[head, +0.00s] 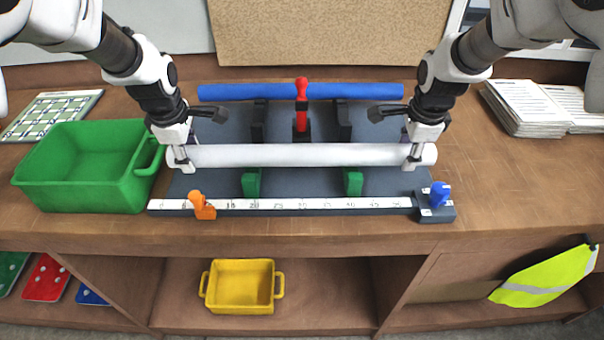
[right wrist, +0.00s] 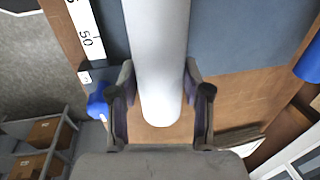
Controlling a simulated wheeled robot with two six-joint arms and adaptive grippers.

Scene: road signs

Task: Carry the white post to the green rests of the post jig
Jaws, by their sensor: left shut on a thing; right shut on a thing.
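The white post (head: 300,155) lies level across the jig, with a gripper near each end. My left gripper (head: 180,160) is shut on its left end, and my right gripper (head: 415,157) is shut on its right end. In the right wrist view the white post (right wrist: 160,70) runs between the two fingers of my right gripper (right wrist: 160,85), its end sticking out a little past them. The two green rests (head: 251,183) and (head: 353,182) stand on the dark post jig (head: 300,185), just in front of the post in the head view. Nothing shows lying on them.
A blue bar (head: 350,91) lies at the back of the jig, with a red clamp (head: 301,90) at its middle. A ruler (head: 300,204) with an orange slider (head: 202,206) and blue knob (head: 439,194) edges the front. A green crate (head: 80,165) stands left, papers (head: 545,105) right.

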